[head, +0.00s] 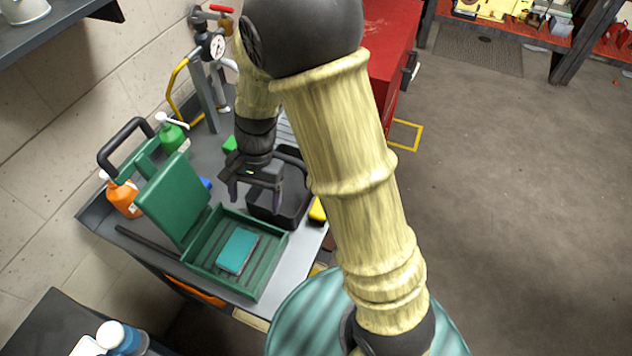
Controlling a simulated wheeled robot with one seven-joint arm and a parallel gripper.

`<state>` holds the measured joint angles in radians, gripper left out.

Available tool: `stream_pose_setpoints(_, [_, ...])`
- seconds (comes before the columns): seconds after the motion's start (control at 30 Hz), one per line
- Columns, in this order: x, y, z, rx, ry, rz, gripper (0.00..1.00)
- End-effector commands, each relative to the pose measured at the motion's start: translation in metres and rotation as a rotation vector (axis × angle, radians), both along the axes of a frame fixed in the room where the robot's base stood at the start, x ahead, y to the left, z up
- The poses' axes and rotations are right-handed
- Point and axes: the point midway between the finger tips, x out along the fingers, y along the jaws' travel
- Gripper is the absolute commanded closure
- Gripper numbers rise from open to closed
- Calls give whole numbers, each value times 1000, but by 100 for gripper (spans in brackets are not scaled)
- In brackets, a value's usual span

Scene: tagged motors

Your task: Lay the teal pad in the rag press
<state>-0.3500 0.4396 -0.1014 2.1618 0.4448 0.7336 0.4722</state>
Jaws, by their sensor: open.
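The teal pad (237,250) lies flat inside the green tray of the rag press (272,268), near its middle. The press lid (174,201) stands raised at the back left, with a black handle (125,143) beyond it. My gripper (254,196) is open and empty. It hangs above the workbench, behind the tray and apart from the pad, with its fingers pointing down. My arm covers the right part of the bench.
A black container (281,207) stands close behind my gripper. An orange bottle (124,196) and a green bottle (171,135) stand behind the lid. A dark bar (147,241) lies left of the tray. A gauge stand (208,80) rises at the back.

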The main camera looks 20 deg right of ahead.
Motion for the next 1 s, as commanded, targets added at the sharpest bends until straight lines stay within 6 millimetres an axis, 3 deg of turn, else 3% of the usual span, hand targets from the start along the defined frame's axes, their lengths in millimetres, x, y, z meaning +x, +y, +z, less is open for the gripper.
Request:
stream_pose_setpoints(0.03, [-3,-21,10,-9,-56,40,20])
stream_pose_setpoints(0.2, [-20,-86,35,-77,-258,252,20])
stream_pose_setpoints(0.4, [-45,-136,54,-180,-435,488,20])
stream_pose_setpoints(0.57, [-52,-146,58,-213,-476,561,20])
stream_pose_setpoints(1.0, [-51,-146,58,-212,-474,559,20])
